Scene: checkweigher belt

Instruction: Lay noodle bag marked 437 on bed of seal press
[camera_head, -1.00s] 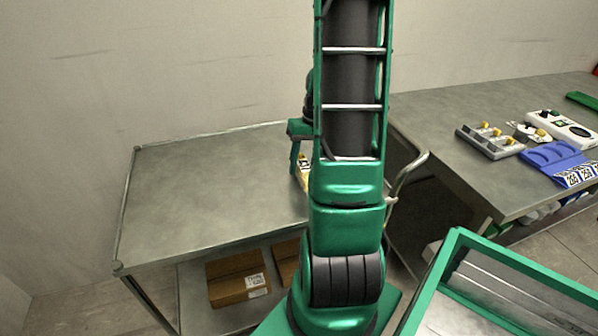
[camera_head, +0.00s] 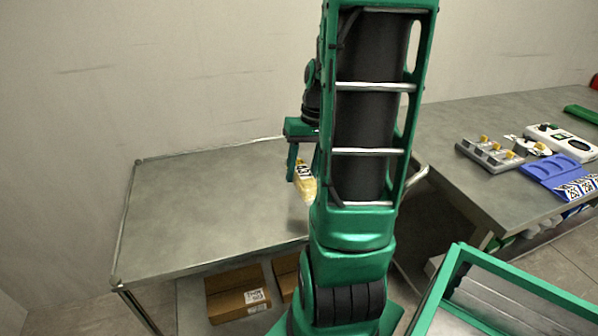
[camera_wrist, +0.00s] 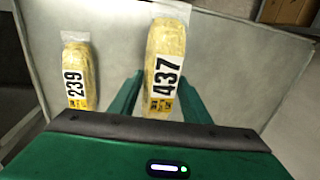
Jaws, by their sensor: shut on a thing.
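The noodle bag marked 437 (camera_wrist: 166,52) is a pale yellow packet with a clear end and a black-on-white number label. My gripper (camera_wrist: 157,95) is shut on its lower part, one green finger on each side. In the head view the gripper (camera_head: 298,165) holds the bag (camera_head: 307,188) over the right part of a grey table, partly hidden by my arm. I cannot tell its exact height. A similar bag marked 239 (camera_wrist: 80,72) is left of it in the wrist view. I cannot make out the seal press for certain.
The grey metal table (camera_head: 200,205) is bare on its left, with cardboard boxes (camera_head: 238,292) on its lower shelf. A second table (camera_head: 465,130) at the right carries a grey fixture with yellow parts (camera_head: 490,153), a blue tray (camera_head: 558,172) and a white device (camera_head: 562,140).

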